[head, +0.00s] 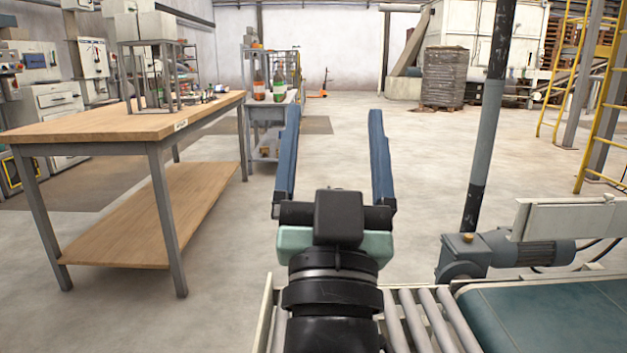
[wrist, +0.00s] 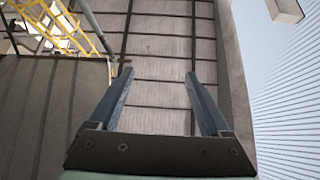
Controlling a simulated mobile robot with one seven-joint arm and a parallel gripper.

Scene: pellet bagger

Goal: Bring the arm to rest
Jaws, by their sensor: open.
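My gripper (head: 334,120) is in the middle of the head view, its two blue fingers apart and pointing up, with nothing between them. It is held above the near end of a roller conveyor. In the wrist view my gripper (wrist: 160,80) also shows open and empty. My gripper touches nothing that I can see.
A wooden-topped workbench (head: 130,122) stands on the left. The roller conveyor (head: 425,325) and a green belt (head: 550,318) lie at the lower right, beside a motor (head: 530,254) and a grey post (head: 490,120). A wrapped pallet stack (head: 444,77) stands far back. The middle floor is clear.

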